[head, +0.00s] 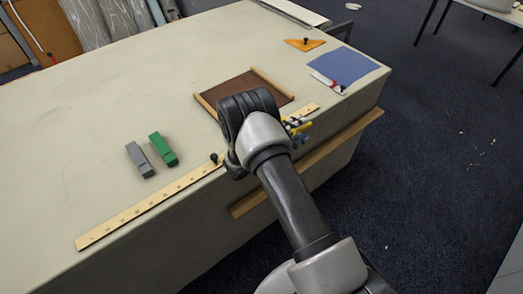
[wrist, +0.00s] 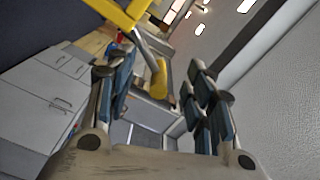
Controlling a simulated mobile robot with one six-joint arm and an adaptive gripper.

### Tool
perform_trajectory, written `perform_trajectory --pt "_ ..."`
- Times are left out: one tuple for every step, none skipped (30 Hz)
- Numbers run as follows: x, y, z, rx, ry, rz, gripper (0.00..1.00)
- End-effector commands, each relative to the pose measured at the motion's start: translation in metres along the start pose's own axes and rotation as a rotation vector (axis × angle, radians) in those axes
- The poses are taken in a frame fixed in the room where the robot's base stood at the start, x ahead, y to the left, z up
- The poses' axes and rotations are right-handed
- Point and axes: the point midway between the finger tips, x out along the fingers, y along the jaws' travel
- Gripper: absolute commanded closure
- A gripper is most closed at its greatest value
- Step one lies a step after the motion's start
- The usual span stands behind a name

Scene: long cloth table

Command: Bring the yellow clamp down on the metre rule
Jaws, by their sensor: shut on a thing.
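The yellow clamp (head: 299,127) is at the table's front edge, near the right end of the metre rule (head: 150,201), mostly hidden by my arm. In the wrist view the yellow clamp (wrist: 116,12) fills the top, with a yellow part reaching down between the fingers. My gripper (wrist: 160,78) has blue pads and is shut on the clamp. In the head view only a bit of my gripper (head: 299,140) shows beyond the arm. The pale rule lies along the front edge, its middle covered by my arm. I cannot tell whether the clamp touches it.
A black knob (head: 214,158) stands at the rule. Grey (head: 139,159) and green (head: 163,149) blocks lie behind it. A brown board (head: 235,92) with wooden rails, a blue sheet (head: 347,64) and an orange triangle (head: 304,44) lie farther back. A wooden strip (head: 335,143) runs along the table's side.

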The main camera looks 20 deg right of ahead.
Motion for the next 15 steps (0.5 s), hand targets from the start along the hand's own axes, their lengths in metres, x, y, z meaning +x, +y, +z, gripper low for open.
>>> perform_trajectory --pt "-0.008 -0.009 0.007 0.013 -0.02 -0.015 0.59" --pt "-0.01 -0.009 0.007 0.014 -0.02 -0.015 0.59" --pt "-0.013 -0.008 0.007 0.013 -0.019 -0.015 0.59" --pt "-0.015 -0.008 0.007 0.012 -0.019 -0.014 0.59" --pt "-0.017 -0.007 0.006 0.011 -0.019 -0.013 0.59" --pt "-0.019 -0.006 0.006 0.01 -0.017 -0.012 0.59" --pt "-0.021 -0.006 0.005 0.009 -0.016 -0.011 0.59" --pt "-0.023 -0.005 0.005 0.009 -0.015 -0.01 0.59" --pt "-0.026 -0.005 0.005 0.008 -0.015 -0.01 0.59" --pt "-0.028 -0.005 0.005 0.007 -0.015 -0.01 0.59" --pt "-0.03 -0.004 0.004 0.007 -0.015 -0.009 0.59" --pt "-0.033 -0.004 0.004 0.006 -0.014 -0.009 0.59" --pt "-0.035 -0.004 0.004 0.005 -0.013 -0.008 0.59" --pt "-0.037 -0.003 0.004 0.005 -0.013 -0.008 0.59" --pt "-0.039 -0.003 0.003 0.004 -0.012 -0.008 0.59"
